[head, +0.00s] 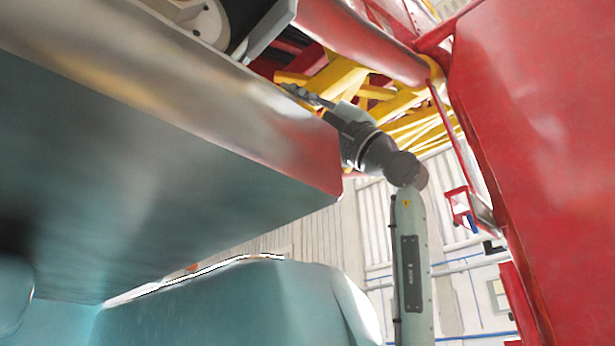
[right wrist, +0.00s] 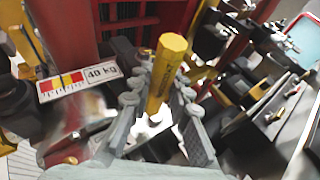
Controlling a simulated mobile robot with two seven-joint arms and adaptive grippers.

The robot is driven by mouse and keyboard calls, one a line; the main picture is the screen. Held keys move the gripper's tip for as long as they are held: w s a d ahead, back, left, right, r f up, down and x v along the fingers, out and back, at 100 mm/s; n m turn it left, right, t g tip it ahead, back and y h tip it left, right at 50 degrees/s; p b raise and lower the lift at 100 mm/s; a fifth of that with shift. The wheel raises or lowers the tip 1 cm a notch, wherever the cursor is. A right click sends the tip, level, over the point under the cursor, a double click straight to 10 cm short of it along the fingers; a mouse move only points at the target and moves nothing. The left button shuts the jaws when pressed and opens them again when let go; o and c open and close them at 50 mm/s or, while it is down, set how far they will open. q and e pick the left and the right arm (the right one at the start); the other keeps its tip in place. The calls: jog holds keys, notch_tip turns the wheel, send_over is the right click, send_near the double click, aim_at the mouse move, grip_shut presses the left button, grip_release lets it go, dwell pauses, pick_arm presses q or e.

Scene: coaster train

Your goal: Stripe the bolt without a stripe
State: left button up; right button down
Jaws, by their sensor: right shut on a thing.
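My right gripper (head: 296,92) is raised among yellow beams under the red and silver train car in the head view. In the right wrist view its grey fingers (right wrist: 158,98) are shut around a yellow, marker-like stick (right wrist: 166,70), whose flat end points up in the picture. Small bolt-like fittings show on dark parts at the right of the wrist view, one of them (right wrist: 271,116) with a light-coloured mark. They are too small and blurred to tell which bolt has no stripe. The stick cannot be made out in the head view. My left gripper is not in view.
A silver-grey panel (head: 130,150) of the car hangs close at the left. A large red body part (head: 540,130) stands close at the right. Yellow beams (head: 345,80) crowd the gripper.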

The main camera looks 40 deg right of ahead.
jog(key=shift+a+r+n+g+y, duration=0.1)
jog(key=shift+a+n+g+y, duration=0.25)
jog(key=shift+a+y, duration=0.2)
jog(key=shift+w+d+r+g+p, duration=0.1)
jog(key=shift+w+d+g+p, duration=0.1)
jog(key=shift+d, duration=0.3)
jog(key=shift+w+d+r+g+p, duration=0.1)
jog(key=shift+w+d+p, duration=0.05)
jog(key=shift+d, duration=0.3)
dwell(0.3)
